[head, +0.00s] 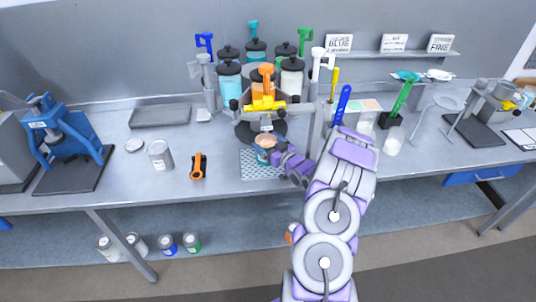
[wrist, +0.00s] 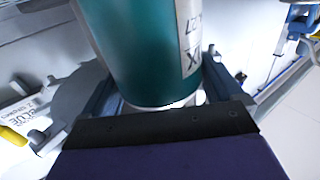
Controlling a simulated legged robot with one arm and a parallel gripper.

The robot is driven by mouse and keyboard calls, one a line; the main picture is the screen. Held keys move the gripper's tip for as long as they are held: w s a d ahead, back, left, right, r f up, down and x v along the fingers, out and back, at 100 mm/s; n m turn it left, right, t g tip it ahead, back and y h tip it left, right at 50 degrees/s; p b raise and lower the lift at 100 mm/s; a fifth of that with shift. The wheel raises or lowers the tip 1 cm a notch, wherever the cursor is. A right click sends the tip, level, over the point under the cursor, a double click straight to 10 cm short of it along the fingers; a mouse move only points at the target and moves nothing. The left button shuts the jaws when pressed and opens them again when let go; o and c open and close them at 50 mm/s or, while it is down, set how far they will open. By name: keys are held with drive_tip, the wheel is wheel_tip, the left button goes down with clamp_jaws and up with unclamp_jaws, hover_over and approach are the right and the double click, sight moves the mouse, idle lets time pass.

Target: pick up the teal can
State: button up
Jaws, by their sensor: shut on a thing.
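The teal can (wrist: 145,50) fills the upper middle of the wrist view, with a pale label on its right side and a light metal rim at its lower end. My gripper (wrist: 160,95) is shut on it, with one dark finger on each side of the can. In the head view the can (head: 265,144) shows its orange-brown top at the front of the drum agitator stand, over a perforated mat. My gripper (head: 279,158) reaches it from the right. In the head view my arm hides part of the bench. I cannot tell whether the can touches the mat.
A grey can (head: 160,155) and an orange-handled tool (head: 199,167) stand to the left on the bench. A blue press (head: 62,140) is at far left. The front left bench is mostly clear.

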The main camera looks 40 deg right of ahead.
drive_tip(key=shift+a, duration=0.15)
drive_tip(key=c, duration=1.1)
drive_tip(key=shift+c, duration=0.2)
drive_tip(key=shift+r, duration=0.25)
drive_tip(key=s+a+r+p, duration=0.1)
drive_tip(key=s+r, duration=0.1)
drive_tip(key=s, duration=0.5)
drive_tip(key=s+a+r+p, duration=0.1)
drive_tip(key=s+a+r, duration=0.1)
drive_tip(key=s, duration=0.6)
drive_tip(key=shift+s+a+r, duration=0.2)
drive_tip(key=shift+a+r, duration=0.1)
drive_tip(key=shift+s, duration=0.1)
